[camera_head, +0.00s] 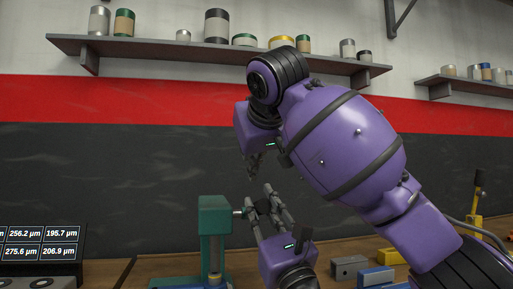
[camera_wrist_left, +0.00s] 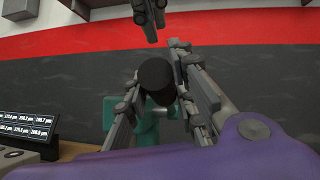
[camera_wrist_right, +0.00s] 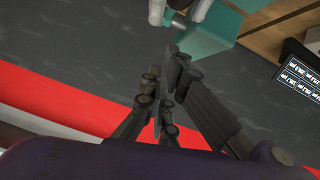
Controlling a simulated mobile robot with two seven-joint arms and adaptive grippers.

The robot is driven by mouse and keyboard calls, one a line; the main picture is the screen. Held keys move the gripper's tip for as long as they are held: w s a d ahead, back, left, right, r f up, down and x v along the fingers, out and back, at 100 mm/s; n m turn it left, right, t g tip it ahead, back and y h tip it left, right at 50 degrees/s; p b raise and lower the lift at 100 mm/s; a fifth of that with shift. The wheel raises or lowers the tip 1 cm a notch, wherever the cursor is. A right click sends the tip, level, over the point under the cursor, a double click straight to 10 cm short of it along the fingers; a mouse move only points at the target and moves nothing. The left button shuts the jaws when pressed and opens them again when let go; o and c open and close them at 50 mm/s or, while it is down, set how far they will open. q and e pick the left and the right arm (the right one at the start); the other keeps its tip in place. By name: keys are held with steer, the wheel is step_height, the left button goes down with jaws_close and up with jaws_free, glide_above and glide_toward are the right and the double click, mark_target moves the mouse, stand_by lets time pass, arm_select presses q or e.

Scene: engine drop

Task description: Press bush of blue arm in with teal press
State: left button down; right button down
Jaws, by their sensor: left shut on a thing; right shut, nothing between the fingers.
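The teal press (camera_head: 215,225) stands on the bench, with a grey shaft below its head. My left gripper (camera_head: 259,198) is right of the press head, shut on the black-knobbed press handle; the black knob (camera_wrist_left: 157,78) shows between its fingers in the left wrist view. My right gripper (camera_head: 253,163) is shut and empty, above the left gripper and the press. In the right wrist view the press head (camera_wrist_right: 205,35) lies beyond its fingers. Blue blocks (camera_head: 376,275) lie at the right; I cannot tell whether one is the blue arm. No bush is discernible.
A grey block (camera_head: 348,267) and a yellow block (camera_head: 390,256) lie on the bench (camera_head: 150,268) right of my left gripper. A display (camera_head: 40,244) with readings stands at the left. A shelf (camera_head: 180,52) with several cans runs along the wall above.

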steer(key=f, duration=0.2)
steer(key=s+d+f, duration=0.1)
steer(key=shift+d+f, duration=0.1)
steer(key=shift+f, duration=0.15)
arm_select(q)
steer(key=shift+a, duration=0.15)
arm_select(e)
steer(key=shift+s+d+f+t, duration=0.1)
steer(key=shift+s+f+t, duration=0.1)
steer(key=shift+f, duration=0.25)
steer(key=shift+s+f+t, duration=0.1)
steer(key=shift+s+f, duration=0.05)
steer(key=shift+f, duration=0.3)
arm_select(q)
steer(key=shift+r, duration=0.1)
arm_select(e)
steer(key=shift+s+f, duration=0.1)
steer(key=shift+f, duration=0.15)
arm_select(q)
steer(key=c, duration=1.5)
jaws_free()
steer(key=shift+r, duration=0.15)
steer(key=shift+o, duration=0.2)
arm_select(e)
steer(key=shift+d, duration=0.1)
steer(key=shift+r, duration=0.1)
